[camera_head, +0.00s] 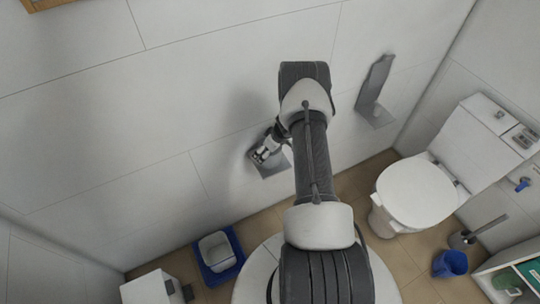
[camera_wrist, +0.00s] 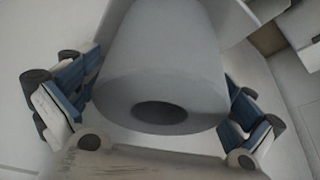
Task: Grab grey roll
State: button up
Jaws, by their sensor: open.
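The grey roll (camera_wrist: 160,65) fills the middle of the wrist view, with the dark hole of its core facing the camera. My gripper (camera_wrist: 160,105) is open, with one blue-padded finger on each side of the roll. The left finger looks very close to the roll; I cannot tell whether either finger touches it. In the head view my gripper (camera_head: 265,151) is by the wall, at a grey wall-mounted plate (camera_head: 274,169). The roll cannot be made out there, and my arm covers part of that spot.
A second grey wall fixture (camera_head: 375,92) is to the right of my arm. A white toilet (camera_head: 417,192) stands further right, with a blue bin (camera_head: 450,264) and a shelf (camera_head: 510,272). A blue tray (camera_head: 234,245) with a white bin lies on the floor below.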

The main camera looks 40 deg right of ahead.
jog(key=shift+w+f, duration=0.15)
jog(key=shift+f, duration=0.15)
jog(key=shift+c, duration=0.2)
jog(key=c, duration=1.1)
jog(key=shift+c, duration=0.2)
jog(key=shift+r, duration=0.2)
